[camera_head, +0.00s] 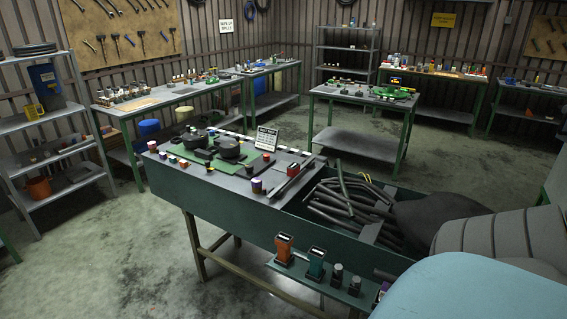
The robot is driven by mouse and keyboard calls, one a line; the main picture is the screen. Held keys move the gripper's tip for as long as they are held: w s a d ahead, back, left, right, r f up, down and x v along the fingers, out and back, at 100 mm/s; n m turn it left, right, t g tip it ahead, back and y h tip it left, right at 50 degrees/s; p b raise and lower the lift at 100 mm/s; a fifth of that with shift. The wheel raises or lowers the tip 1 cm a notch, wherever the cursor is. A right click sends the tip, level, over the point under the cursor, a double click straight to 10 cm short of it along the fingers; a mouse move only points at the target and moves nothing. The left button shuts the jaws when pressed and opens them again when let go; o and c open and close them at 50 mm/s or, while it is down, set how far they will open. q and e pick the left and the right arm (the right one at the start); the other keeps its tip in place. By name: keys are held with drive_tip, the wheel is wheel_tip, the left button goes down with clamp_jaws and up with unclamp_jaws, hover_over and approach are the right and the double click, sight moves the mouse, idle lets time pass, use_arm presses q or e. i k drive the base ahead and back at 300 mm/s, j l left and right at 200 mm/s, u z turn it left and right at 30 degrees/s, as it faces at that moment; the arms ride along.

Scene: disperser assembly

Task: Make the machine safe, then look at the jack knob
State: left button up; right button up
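The machine appears to be the long dark green bench-like unit (225,205) in the middle. Its top carries two round black parts on a green plate (185,160), several small coloured knobs and a small white sign (266,138) whose text is too small to read. A purple-topped knob (257,186) and a red-topped knob (293,169) stand near its right end. A front ledge holds an orange handle (284,248), a teal handle (317,263) and black knobs (336,275). I cannot tell which is the jack knob. Neither gripper is in view.
Dark hoses (345,203) fill the trough at the unit's right. A grey ribbed seat-like shape (510,240) and a pale blue rounded surface (470,290) block the lower right. Workbenches and a left shelf (35,120) line the walls. The floor at left (110,265) is clear.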

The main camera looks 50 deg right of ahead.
sight(249, 168)
drive_tip(key=k+j+z, duration=0.15)
drive_tip(key=z, duration=0.65)
drive_tip(key=k+l+z, duration=0.25)
drive_tip(key=l+z, duration=0.1)
drive_tip(key=z, duration=0.2)
drive_tip(key=j, duration=0.3)
drive_tip(key=i+j, duration=0.15)
drive_tip(key=i, duration=0.2)
drive_tip(key=i+j, duration=0.2)
drive_tip(key=i, duration=0.2)
drive_tip(key=i+j+u, duration=0.1)
drive_tip(key=i, duration=0.25)
